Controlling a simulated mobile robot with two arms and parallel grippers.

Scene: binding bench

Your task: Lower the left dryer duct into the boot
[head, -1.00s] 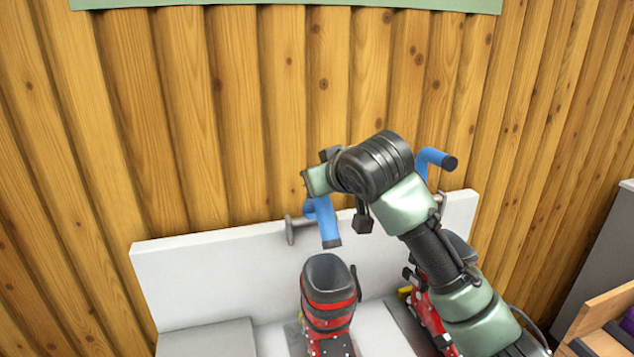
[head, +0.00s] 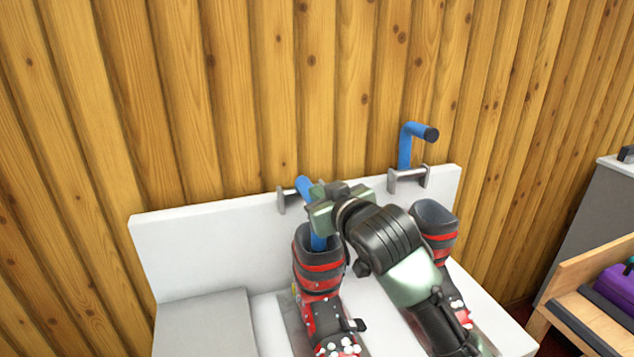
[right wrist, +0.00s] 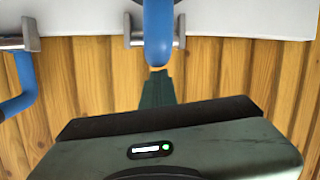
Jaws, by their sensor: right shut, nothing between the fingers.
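The left dryer duct (head: 304,187) is a blue bent tube at the back panel. Its lower end reaches down into the mouth of the left boot (head: 318,275), which is black and red and stands upright. My right gripper (head: 320,207) is at the duct's upper part and hides some of it. In the right wrist view the fingers (right wrist: 158,82) are shut and empty, with their tips close to the end of the blue duct (right wrist: 158,35); I cannot tell whether they touch it. My left gripper is not in view.
The right duct (head: 406,150) stands raised on its bracket (head: 408,179). The right boot (head: 435,225) is partly behind my right arm. A white back panel (head: 200,240) runs behind, against a log wall. A wooden bench with a purple item (head: 615,288) is at the right.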

